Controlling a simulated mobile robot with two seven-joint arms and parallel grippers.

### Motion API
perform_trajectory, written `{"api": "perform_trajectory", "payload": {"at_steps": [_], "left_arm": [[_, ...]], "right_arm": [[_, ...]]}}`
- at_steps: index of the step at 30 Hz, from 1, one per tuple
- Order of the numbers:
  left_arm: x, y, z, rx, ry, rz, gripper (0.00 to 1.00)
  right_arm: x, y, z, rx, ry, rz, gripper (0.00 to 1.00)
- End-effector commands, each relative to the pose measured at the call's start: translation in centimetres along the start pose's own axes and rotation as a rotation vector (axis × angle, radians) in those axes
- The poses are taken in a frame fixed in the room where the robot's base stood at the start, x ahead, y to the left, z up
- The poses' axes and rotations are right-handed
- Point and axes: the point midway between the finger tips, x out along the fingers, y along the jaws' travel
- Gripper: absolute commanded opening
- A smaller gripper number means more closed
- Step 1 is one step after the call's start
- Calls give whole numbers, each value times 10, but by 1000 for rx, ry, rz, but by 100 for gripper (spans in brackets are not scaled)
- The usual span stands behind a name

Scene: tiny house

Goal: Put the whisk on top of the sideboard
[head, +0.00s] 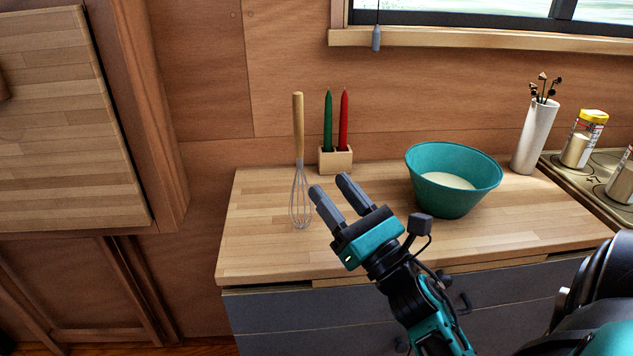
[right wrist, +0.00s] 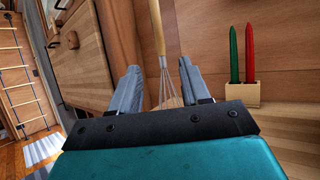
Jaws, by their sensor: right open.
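The whisk (head: 298,135) has a wooden handle and a wire head. It stands upright, handle up, at the left part of a wood-topped counter (head: 265,255) with grey fronts. My right gripper (head: 331,186) is open over the counter, just right of the whisk, its fingers pointing up-left towards it. In the right wrist view the whisk (right wrist: 157,35) shows between the two open fingers (right wrist: 158,85), beyond them; no contact can be seen. I cannot tell which piece of furniture is the sideboard. My left gripper is not in view.
A wooden holder (head: 335,160) with a green and a red candle stands behind the gripper. A teal bowl (head: 450,195) with white contents is to the right. A white vase (head: 535,135), jars and a stove (head: 585,190) are farther right. A wooden panel (head: 65,130) is at left.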

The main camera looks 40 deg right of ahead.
Motion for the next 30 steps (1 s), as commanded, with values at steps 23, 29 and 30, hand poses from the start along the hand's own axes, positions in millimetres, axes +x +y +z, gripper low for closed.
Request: {"api": "perform_trajectory", "payload": {"at_steps": [23, 29, 30], "left_arm": [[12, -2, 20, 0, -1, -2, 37], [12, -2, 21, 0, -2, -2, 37], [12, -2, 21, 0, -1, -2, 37]], "right_arm": [[-38, 0, 1, -1, -1, 0, 47], [-38, 0, 1, -1, 0, 0, 47], [-38, 0, 1, -1, 0, 0, 47]]}}
